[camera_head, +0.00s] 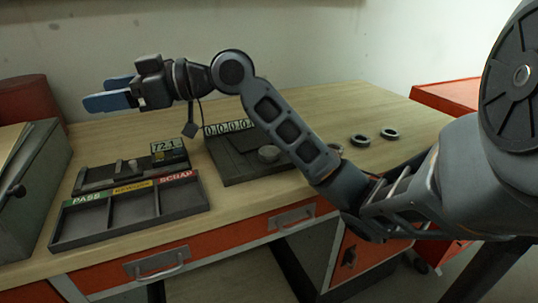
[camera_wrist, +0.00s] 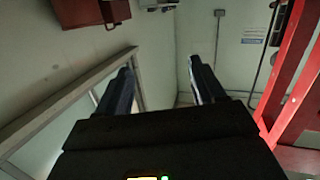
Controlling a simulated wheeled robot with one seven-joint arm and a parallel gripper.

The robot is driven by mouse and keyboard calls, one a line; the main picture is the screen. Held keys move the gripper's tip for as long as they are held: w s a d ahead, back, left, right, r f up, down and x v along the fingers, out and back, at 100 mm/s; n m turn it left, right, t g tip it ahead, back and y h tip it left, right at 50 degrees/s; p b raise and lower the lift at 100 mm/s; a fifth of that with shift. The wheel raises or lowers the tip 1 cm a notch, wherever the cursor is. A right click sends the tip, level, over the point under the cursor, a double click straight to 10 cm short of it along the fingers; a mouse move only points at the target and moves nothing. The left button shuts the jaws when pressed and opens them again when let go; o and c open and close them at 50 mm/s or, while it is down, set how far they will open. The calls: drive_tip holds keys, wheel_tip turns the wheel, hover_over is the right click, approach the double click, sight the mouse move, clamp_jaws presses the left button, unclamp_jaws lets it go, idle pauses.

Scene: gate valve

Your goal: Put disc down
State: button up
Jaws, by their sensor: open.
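My gripper (camera_head: 104,93) is raised above the left part of the bench and points left. Its two blue fingers are apart. In the wrist view, the space between the fingers (camera_wrist: 162,60) is empty. Two dark rings (camera_head: 360,140) (camera_head: 389,134) lie flat on the bench to the right. Another round piece (camera_head: 335,147) is partly hidden behind my arm. I cannot tell which one is the task's disc.
A sorting tray (camera_head: 133,226) with PASS, SCRAP and a middle compartment stands at the front left; its visible compartments look empty. Behind it is a gauge (camera_head: 169,151) reading about 72.1. A grey box (camera_head: 30,190) stands far left. The bench (camera_head: 310,100) is clear at the back.

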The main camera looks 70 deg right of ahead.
drive_tip(key=s+d+f+g+h, duration=0.3)
drive_tip(key=s+d+f+g, duration=0.3)
drive_tip(key=s+d, duration=0.4)
drive_tip(key=g+h, duration=0.2)
drive_tip(key=g, duration=0.3)
approach(270, 150)
drive_tip(key=shift+w+a+f+m, duration=0.2)
drive_tip(key=shift+f+m, duration=0.1)
drive_tip(key=shift+f, duration=0.3)
drive_tip(key=shift+x, duration=3.55)
drive_tip(key=shift+d, duration=0.1)
drive_tip(key=shift+c, duration=0.4)
drive_tip(key=c, duration=1.1)
drive_tip(key=shift+p, duration=0.3)
drive_tip(key=shift+c, duration=0.2)
drive_tip(key=shift+r, duration=0.1)
